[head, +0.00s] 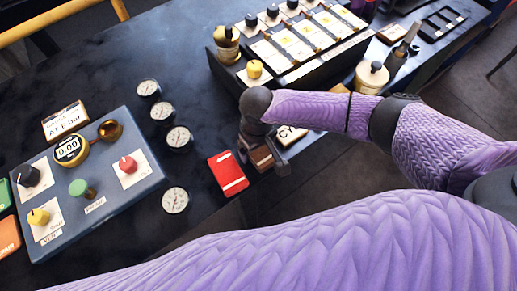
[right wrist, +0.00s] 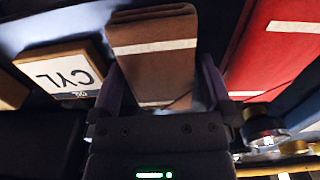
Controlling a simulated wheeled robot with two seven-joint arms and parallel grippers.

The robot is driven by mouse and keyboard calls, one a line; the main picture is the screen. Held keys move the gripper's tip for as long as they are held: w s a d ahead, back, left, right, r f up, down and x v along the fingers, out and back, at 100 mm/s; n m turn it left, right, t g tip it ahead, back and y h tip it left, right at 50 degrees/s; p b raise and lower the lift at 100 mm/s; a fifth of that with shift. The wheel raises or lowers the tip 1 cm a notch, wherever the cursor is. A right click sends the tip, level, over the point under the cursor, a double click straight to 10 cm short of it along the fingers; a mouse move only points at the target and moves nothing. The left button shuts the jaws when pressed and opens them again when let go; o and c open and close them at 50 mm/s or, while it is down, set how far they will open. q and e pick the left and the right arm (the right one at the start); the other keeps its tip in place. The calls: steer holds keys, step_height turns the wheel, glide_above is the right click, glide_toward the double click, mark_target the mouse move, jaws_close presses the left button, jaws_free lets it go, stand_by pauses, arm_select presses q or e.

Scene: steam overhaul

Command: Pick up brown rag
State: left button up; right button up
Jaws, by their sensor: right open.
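The brown rag (right wrist: 153,42) is a folded brown cloth with pale stripes, lying on the dark table. In the right wrist view it lies between the two fingers of my right gripper (right wrist: 163,80), which is open. In the head view only a small part of the brown rag (head: 262,156) shows under my right gripper (head: 265,150), near the table's front edge. My wrist hides the rest. I cannot tell whether the fingers touch the cloth. My left gripper is not in view.
A red rag (head: 228,173) lies just left of the brown one. A sign reading CYL (head: 291,134) stands on the other side. Several round gauges (head: 175,200) and a grey control panel (head: 135,196) are to the left. A rack with white cards (head: 295,45) is behind.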

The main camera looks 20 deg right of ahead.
steer(key=c, duration=0.9)
steer(key=shift+c, duration=0.3)
